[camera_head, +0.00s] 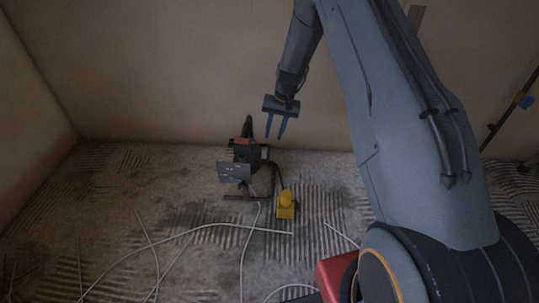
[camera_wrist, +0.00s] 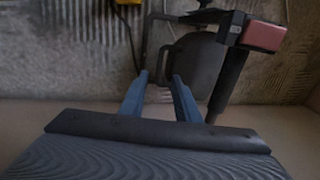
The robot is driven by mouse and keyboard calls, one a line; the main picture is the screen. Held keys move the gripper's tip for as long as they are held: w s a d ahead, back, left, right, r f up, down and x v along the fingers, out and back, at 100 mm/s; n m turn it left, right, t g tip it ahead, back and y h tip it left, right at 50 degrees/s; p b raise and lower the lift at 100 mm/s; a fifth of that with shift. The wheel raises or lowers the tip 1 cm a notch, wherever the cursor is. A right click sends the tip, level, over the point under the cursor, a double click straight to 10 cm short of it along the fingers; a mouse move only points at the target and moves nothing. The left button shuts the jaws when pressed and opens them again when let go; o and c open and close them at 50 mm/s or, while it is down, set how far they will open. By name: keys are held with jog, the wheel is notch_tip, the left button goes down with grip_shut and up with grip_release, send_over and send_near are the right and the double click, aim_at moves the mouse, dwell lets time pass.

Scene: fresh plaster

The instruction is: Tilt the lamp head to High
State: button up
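The work lamp (camera_head: 246,153) stands on the floor near the back wall in the head view, with a dark body, a reddish part, an upright dark handle and a low frame. A grey flat panel (camera_head: 233,171) shows at its front; I cannot tell its exact tilt. The lamp's reddish block (camera_wrist: 265,36) is at upper right. No High marking is readable.
A yellow object (camera_head: 285,204) sits on the floor right of the lamp, with a dark cable by it. Pale cables (camera_head: 190,232) run across the streaked floor. The wall (camera_head: 170,80) rises close behind the lamp. Floor to the left is mostly free.

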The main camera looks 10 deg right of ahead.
aim_at(269, 152)
jog(key=f+b, duration=0.1)
jog(key=f, duration=0.2)
jog(key=a+f+b, duration=0.1)
jog(key=f, duration=0.2)
jog(key=w+f+b, duration=0.1)
jog(key=f, duration=0.2)
jog(key=shift+a, duration=0.2)
jog(key=shift+r, duration=0.1)
grip_shut()
